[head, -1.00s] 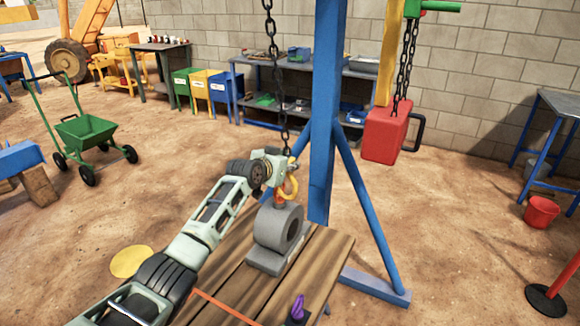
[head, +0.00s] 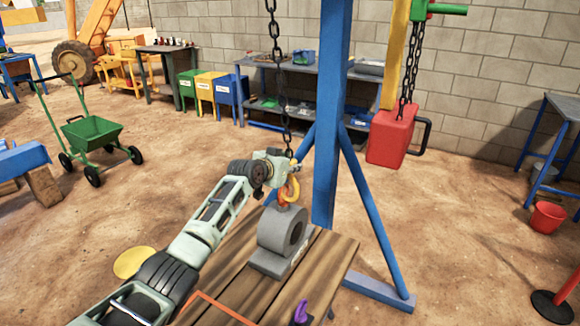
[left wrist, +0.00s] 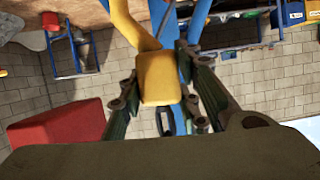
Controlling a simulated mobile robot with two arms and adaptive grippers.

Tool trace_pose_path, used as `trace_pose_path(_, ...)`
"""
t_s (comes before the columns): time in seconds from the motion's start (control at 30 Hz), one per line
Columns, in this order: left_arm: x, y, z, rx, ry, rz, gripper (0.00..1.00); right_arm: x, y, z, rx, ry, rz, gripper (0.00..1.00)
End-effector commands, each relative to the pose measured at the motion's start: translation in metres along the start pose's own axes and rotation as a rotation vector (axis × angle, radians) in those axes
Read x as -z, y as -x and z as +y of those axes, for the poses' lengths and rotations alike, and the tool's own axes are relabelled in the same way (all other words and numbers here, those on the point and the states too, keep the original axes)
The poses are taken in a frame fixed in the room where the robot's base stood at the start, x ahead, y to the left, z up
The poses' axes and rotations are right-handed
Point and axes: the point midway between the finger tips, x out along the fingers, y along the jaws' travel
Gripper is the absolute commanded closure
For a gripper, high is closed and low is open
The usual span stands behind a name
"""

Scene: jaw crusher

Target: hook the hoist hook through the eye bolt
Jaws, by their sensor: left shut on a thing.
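The yellow hoist hook (head: 293,189) hangs at the lower end of a dark chain (head: 275,50). My left gripper (head: 284,168) is shut on it; the left wrist view shows the yellow hook body (left wrist: 158,78) between the fingers. Below is a grey block with a round bore (head: 272,240), on a wooden table (head: 325,265). A small orange-red part, seemingly the eye bolt (head: 283,200), is at the block's top, partly covered by the hook. I cannot tell whether the hook tip passes through the eye.
A blue post with braces (head: 327,120) stands close behind the table. A red block (head: 391,135) hangs on a chain to the right. Open sandy floor lies left and right.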

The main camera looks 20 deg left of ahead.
Motion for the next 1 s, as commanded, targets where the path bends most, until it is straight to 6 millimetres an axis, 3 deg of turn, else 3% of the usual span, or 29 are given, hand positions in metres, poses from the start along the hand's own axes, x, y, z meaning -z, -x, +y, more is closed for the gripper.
trace_pose_path(0.4, 0.017, 0.005, -0.004, 0.004, -0.002, 0.014, 1.00, 0.001, 0.008, 0.000, 0.000, 0.000, 0.000, 0.60)
trace_pose_path(1.0, 0.026, 0.009, -0.007, 0.004, -0.001, 0.019, 1.00, 0.001, 0.013, 0.000, 0.000, 0.000, 0.000, 0.60)
